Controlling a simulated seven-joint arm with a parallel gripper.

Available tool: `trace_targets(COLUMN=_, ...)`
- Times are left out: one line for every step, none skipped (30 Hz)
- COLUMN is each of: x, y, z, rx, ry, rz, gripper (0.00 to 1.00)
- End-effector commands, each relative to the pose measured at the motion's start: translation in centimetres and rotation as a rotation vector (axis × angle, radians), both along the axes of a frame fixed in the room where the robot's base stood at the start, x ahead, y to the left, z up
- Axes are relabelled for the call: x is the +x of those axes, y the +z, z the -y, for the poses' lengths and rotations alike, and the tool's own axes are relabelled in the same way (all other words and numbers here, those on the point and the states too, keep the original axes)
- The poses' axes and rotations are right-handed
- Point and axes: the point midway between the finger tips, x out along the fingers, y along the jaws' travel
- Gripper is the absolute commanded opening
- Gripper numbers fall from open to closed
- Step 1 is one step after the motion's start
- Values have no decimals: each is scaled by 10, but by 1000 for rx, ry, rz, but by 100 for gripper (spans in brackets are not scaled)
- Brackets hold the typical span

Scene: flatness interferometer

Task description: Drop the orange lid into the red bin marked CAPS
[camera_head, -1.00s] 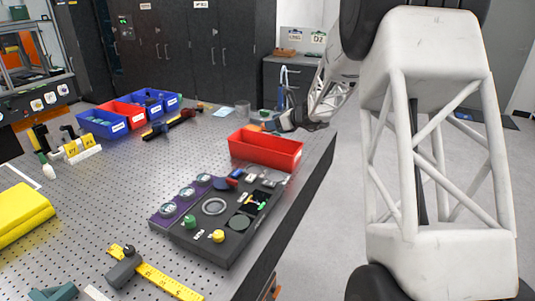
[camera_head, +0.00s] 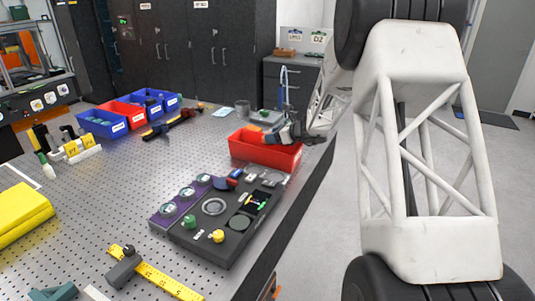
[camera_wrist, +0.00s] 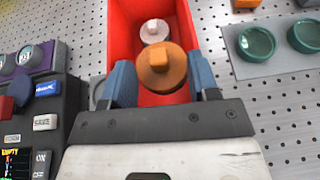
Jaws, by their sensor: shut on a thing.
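The orange lid (camera_wrist: 162,68) is a round disc with a square knob, seen in the wrist view between the two blue fingers of my gripper (camera_wrist: 162,82). My gripper is shut on it. The lid appears over the open red bin (camera_wrist: 120,35). A pale pinkish lid (camera_wrist: 155,31) with a knob shows inside the bin. In the head view my gripper (camera_head: 272,135) is at the far side of the red bin (camera_head: 262,153), over its opening. I cannot read a CAPS label on this bin.
A dark instrument panel (camera_head: 215,220) stands in front of the bin. Blue bins (camera_head: 100,122) with another red bin (camera_head: 125,112) sit at the back left. Green round parts (camera_wrist: 255,43) lie on a grey plate beside the bin. The table's edge is close on the right.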

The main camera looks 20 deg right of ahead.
Motion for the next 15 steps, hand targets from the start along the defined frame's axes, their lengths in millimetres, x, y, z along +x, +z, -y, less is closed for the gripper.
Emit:
trace_targets(x=0, y=0, z=0, rx=0, ry=0, rz=0, gripper=33)
trace_targets(x=0, y=0, z=0, rx=0, ry=0, rz=0, gripper=33)
trace_targets(x=0, y=0, z=0, rx=0, ry=0, rz=0, gripper=33)
trace_targets(x=0, y=0, z=0, rx=0, ry=0, rz=0, gripper=33)
trace_targets(x=0, y=0, z=0, rx=0, ry=0, rz=0, gripper=33)
trace_targets(x=0, y=0, z=0, rx=0, ry=0, rz=0, gripper=59)
trace_targets(x=0, y=0, z=0, rx=0, ry=0, rz=0, gripper=64)
trace_targets(x=0, y=0, z=0, rx=0, ry=0, rz=0, gripper=69)
trace_targets(x=0, y=0, z=0, rx=0, ry=0, rz=0, gripper=75)
trace_targets(x=0, y=0, z=0, rx=0, ry=0, rz=0, gripper=79)
trace_targets(x=0, y=0, z=0, rx=0, ry=0, rz=0, gripper=84)
trace_targets(x=0, y=0, z=0, rx=0, ry=0, rz=0, gripper=85)
trace_targets(x=0, y=0, z=0, rx=0, ry=0, rz=0, gripper=85)
trace_targets(x=0, y=0, z=0, rx=0, ry=0, rz=0, gripper=85)
trace_targets(x=0, y=0, z=0, rx=0, ry=0, rz=0, gripper=85)
